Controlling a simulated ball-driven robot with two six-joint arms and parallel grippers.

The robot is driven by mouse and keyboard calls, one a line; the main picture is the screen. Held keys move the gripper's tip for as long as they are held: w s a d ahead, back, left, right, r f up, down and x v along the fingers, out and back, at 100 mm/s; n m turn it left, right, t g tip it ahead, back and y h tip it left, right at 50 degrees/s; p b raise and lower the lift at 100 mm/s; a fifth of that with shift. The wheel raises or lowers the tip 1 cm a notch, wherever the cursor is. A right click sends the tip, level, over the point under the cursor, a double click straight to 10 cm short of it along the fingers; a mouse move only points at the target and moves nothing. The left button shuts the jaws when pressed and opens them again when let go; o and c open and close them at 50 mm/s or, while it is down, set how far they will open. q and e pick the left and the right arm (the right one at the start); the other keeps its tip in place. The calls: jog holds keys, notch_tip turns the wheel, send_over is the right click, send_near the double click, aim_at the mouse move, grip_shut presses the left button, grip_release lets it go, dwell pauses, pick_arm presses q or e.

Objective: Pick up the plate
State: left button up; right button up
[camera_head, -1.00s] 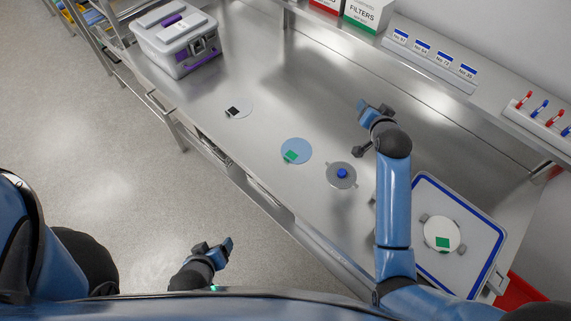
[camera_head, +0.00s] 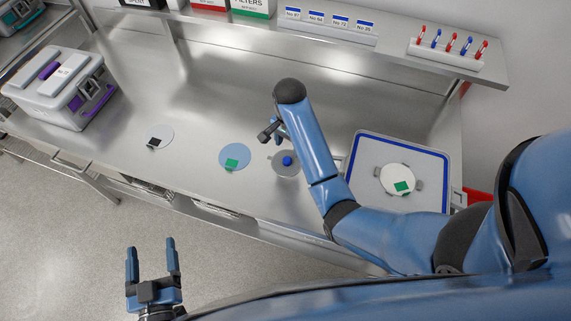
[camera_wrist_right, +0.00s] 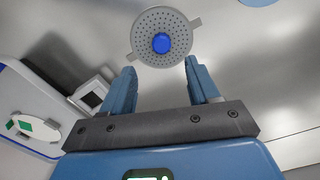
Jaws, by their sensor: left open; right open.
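The plate looks to be the round grey perforated disc (camera_head: 279,168) with a blue knob (camera_head: 287,161) and side tabs, lying on the steel bench. My right arm partly covers it in the head view. In the right wrist view the perforated disc (camera_wrist_right: 150,20) shows whole, just beyond the fingertips. My right gripper (camera_wrist_right: 160,70) is open and empty, with the disc ahead of it and apart from it. In the head view the right gripper (camera_head: 272,131) is just above the disc in the picture. My left gripper (camera_head: 152,246) is open and empty over the floor.
A blue disc (camera_head: 237,153) with a green square and a white disc (camera_head: 164,132) lie left of the plate. A blue-rimmed tray (camera_head: 371,151) holding another white disc (camera_head: 398,173) stands right. A lidded grey box (camera_head: 60,90) stands far left. A shelf (camera_head: 390,55) runs along the back.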

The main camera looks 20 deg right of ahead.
aim_at(288, 159)
notch_tip(288, 159, down, 2)
jog(key=shift+a+f, duration=0.15)
jog(key=shift+f, duration=0.05)
jog(key=shift+f+p, duration=0.35)
jog(key=shift+p, duration=0.1)
jog(key=shift+w+f+p, duration=0.1)
jog(key=shift+f+p, duration=0.5)
jog(key=shift+f, duration=1.75)
grip_shut()
